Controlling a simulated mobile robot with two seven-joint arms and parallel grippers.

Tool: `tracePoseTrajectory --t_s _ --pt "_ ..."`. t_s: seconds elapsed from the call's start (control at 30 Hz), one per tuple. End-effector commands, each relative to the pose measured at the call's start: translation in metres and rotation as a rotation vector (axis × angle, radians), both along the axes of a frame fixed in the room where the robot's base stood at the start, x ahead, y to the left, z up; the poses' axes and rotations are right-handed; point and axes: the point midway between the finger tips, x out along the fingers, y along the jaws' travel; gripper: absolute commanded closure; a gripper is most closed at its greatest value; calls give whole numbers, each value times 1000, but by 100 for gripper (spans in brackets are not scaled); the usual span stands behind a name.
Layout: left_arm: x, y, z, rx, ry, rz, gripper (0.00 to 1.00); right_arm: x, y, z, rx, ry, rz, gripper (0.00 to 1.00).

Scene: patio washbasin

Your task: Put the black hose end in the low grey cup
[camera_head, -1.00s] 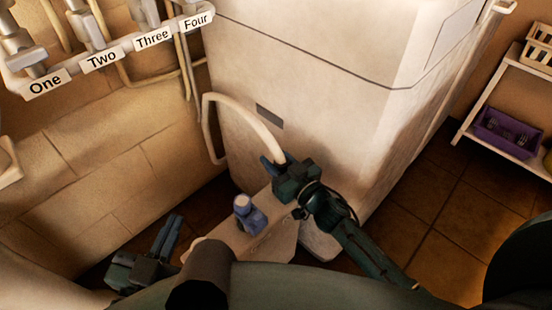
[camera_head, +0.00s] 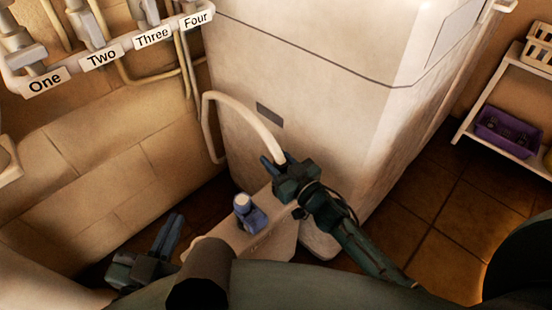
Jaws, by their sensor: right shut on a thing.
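A pale hose (camera_head: 243,106) arches along the side of the big white cabinet, and its near end runs down into my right gripper (camera_head: 274,162). My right gripper is shut on that hose end, above the far end of a pale ledge. The black tip itself is hidden by the fingers or too dark to make out. My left gripper (camera_head: 172,234) hangs low at the left, away from the hose, with nothing seen in it; its finger gap is unclear. I cannot make out a low grey cup.
A blue fitting with a pale top (camera_head: 246,209) stands on the pale ledge (camera_head: 262,242) below my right gripper. The white cabinet (camera_head: 300,70) fills the middle. Pipes labelled One to Four (camera_head: 102,60) are on the left wall. A shelf with a purple tray (camera_head: 506,131) stands right.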

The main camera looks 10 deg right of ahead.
Motion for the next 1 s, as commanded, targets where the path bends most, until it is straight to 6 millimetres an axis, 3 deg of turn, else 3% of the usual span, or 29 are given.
tracePoseTrajectory --t_s 0.3,0.33,0.4,0.67,1.0 --pt "0 0 -6 1 0 0 100 0 0 -7 0 -1 0 93" --pt "0 0 -5 1 0 0 100 0 0 -6 0 -1 0 64" --pt "0 0 -5 1 0 0 100 0 0 -6 0 -1 0 59" --pt "0 0 -4 1 0 0 100 -1 0 -6 0 1 0 58" --pt "0 0 7 1 0 0 100 -24 -11 -5 1 3 -1 58"
